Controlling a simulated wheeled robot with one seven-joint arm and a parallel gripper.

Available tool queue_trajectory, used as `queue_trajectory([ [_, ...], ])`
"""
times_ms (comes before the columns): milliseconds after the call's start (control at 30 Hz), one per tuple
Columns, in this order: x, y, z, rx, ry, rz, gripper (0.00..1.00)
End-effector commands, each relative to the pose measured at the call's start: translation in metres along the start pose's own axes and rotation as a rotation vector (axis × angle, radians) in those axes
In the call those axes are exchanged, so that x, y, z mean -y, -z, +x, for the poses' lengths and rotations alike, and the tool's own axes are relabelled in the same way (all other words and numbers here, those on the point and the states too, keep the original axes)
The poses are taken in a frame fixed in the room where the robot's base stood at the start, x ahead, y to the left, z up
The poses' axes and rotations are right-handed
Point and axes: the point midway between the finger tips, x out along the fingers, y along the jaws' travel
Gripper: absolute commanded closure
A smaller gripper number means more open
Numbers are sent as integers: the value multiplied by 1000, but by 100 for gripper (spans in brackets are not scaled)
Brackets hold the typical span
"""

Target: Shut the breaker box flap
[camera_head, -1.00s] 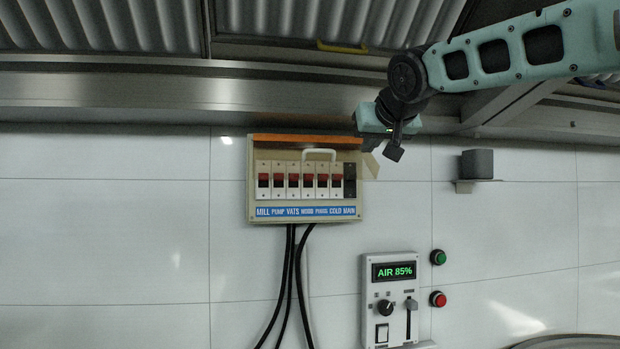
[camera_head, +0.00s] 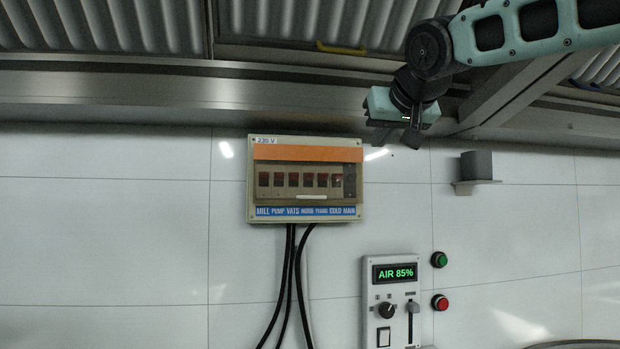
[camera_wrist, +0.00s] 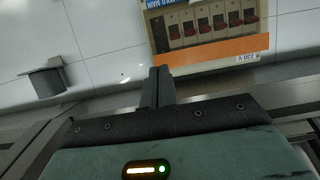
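The breaker box (camera_head: 250,180) is a cream box on the tiled wall. Its flap (camera_head: 307,153), an orange band above a tinted window, hangs down over the row of switches and looks flush with the box front. The pale handle (camera_head: 322,197) is at the flap's lower edge. In the wrist view the box shows upside down, with the orange band (camera_wrist: 215,53) nearest the fingers. My gripper (camera_head: 410,136) is up and right of the box, apart from it. In the wrist view its fingers (camera_wrist: 160,75) are together with nothing between them.
Cables (camera_head: 290,280) hang below the box. A control panel (camera_head: 390,300) reading AIR 85% is lower right, beside green (camera_head: 438,259) and red (camera_head: 439,302) buttons. A grey block on a bracket (camera_head: 477,167) is right of my gripper. A metal hood ledge (camera_head: 200,97) runs above.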

Motion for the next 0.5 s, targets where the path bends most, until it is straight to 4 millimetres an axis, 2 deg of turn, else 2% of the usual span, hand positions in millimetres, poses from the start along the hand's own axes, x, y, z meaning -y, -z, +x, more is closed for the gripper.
queue_trajectory([
  [500,0,-14,-35,-1,0,0,100],
])
